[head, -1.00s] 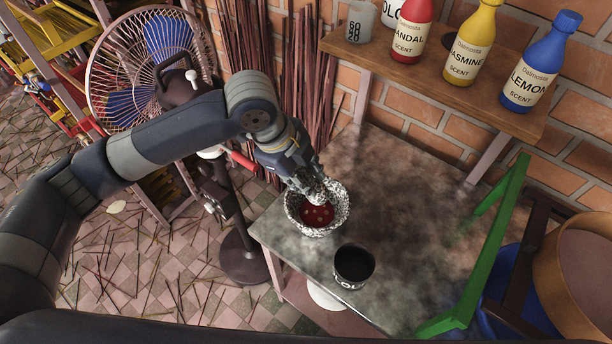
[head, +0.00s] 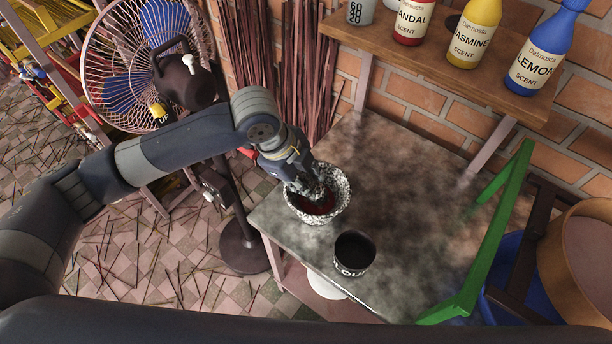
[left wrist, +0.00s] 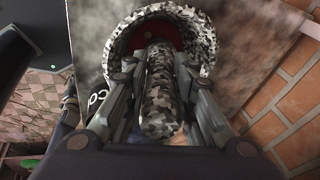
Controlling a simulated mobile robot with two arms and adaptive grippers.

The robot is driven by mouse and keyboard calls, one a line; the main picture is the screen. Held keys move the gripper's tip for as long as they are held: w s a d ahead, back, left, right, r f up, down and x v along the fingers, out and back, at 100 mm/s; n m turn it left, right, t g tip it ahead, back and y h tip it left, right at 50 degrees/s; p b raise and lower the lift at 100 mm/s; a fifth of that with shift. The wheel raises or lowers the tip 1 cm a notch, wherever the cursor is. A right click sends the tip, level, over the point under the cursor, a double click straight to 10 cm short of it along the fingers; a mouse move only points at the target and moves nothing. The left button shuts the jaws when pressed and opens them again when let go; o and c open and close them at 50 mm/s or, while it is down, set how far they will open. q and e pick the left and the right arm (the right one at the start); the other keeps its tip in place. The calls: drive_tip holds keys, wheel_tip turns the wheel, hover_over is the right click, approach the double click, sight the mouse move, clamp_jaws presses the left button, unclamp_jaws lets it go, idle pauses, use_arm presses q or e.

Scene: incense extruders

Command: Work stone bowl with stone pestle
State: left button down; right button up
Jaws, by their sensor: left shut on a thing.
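The stone bowl (head: 340,204) is speckled black and white and stands on the grey table near its left edge, with something dark red inside. It also shows at the top of the left wrist view (left wrist: 206,36). My left gripper (head: 311,190) is over the bowl, shut on the stone pestle (left wrist: 160,95), which has the same speckled pattern. The pestle's lower end reaches into the bowl; whether it touches the bottom is hidden. In the head view the gripper covers most of the pestle. My right gripper is not in view.
A dark cup (head: 354,253) stands right in front of the bowl on the table (head: 400,200). A shelf (head: 440,67) with scent bottles hangs behind. A fan (head: 150,60) stands left, a green frame (head: 492,230) right. The table's middle and back are clear.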

use_arm(q)
drive_tip(key=shift+f, duration=0.2)
idle(0.6)
drive_tip(key=shift+f, duration=0.55)
idle(0.3)
drive_tip(key=shift+s+d+r+p, duration=0.1)
drive_tip(key=shift+s+d+p, duration=0.15)
drive_tip(key=shift+d+p, duration=0.3)
drive_tip(key=shift+w, duration=0.5)
drive_tip(key=shift+w+a+f+p, duration=0.25)
drive_tip(key=shift+a+p, duration=0.3)
drive_tip(key=shift+a, duration=0.05)
drive_tip(key=shift+s+a+p, duration=0.25)
drive_tip(key=shift+a+p, duration=0.25)
drive_tip(key=shift+p, duration=0.1)
drive_tip(key=shift+s+p, duration=0.4)
drive_tip(key=shift+p, duration=0.1)
drive_tip(key=shift+s, duration=0.2)
